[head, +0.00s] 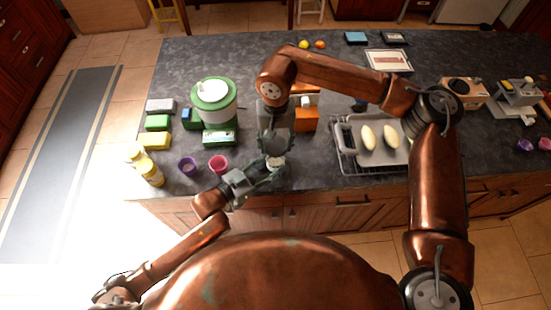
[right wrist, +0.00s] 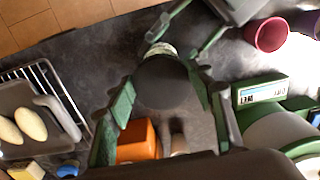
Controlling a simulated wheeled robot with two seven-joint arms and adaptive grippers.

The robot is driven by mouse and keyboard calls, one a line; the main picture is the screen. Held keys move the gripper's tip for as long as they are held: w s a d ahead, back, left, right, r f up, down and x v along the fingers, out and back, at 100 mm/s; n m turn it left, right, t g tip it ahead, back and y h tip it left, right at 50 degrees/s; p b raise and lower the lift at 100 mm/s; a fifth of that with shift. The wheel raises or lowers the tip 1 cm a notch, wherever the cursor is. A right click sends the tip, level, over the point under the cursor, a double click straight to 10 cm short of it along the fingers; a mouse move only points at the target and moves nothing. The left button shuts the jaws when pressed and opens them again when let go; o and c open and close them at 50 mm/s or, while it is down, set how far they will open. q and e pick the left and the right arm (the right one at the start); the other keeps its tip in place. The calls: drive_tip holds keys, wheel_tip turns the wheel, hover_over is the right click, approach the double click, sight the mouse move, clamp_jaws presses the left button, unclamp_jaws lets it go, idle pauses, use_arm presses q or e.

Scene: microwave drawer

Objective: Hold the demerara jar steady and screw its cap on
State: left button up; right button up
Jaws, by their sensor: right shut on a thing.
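The demerara jar (head: 275,163) shows as a small pale shape near the front edge of the counter. In the right wrist view only a pale bit of the jar (right wrist: 160,48) shows past the dark round cap (right wrist: 162,82). My right gripper (head: 275,148) points down over the jar. Its green fingers (right wrist: 162,98) are shut on the cap. I cannot tell whether the cap touches the jar. My left gripper (head: 262,176) reaches in low from the left, with a finger on either side of the jar. Whether they press on it is hidden.
Pink (head: 219,163) and purple (head: 188,166) cups stand left of the jar. An orange box (head: 306,119) stands behind right. A rack and tray (head: 346,152) hold pale oval items farther right.

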drive_tip(key=shift+f, duration=1.1)
idle(3.2)
use_arm(q)
drive_tip(key=o, duration=0.3)
drive_tip(key=c, duration=1)
clamp_jaws()
use_arm(e)
drive_tip(key=o, duration=0.8)
drive_tip(key=shift+c, duration=0.6)
